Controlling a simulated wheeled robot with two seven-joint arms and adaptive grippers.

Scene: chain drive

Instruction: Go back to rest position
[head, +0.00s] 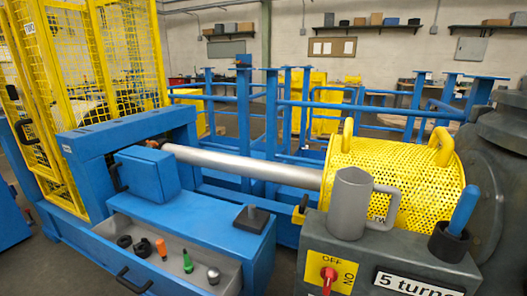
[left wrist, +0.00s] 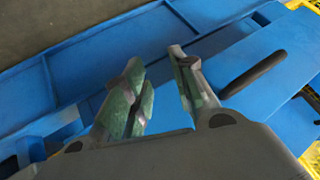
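Neither of my grippers shows in the head view. In the left wrist view my left gripper (left wrist: 157,72) has its two fingers apart with nothing between them. It is over blue metal surfaces, beside a black bar handle (left wrist: 253,73). I cannot tell its height above them. My right gripper is in no view. In the head view the blue machine (head: 200,215) carries a silver shaft (head: 245,167) that runs to a yellow perforated guard (head: 430,180).
A grey jug (head: 348,203) and a blue-handled part (head: 463,210) stand on the grey box with a red switch (head: 328,275). A tray (head: 120,226) holds several small parts. A yellow mesh cage (head: 135,50) stands at left; blue railings (head: 273,110) stand behind.

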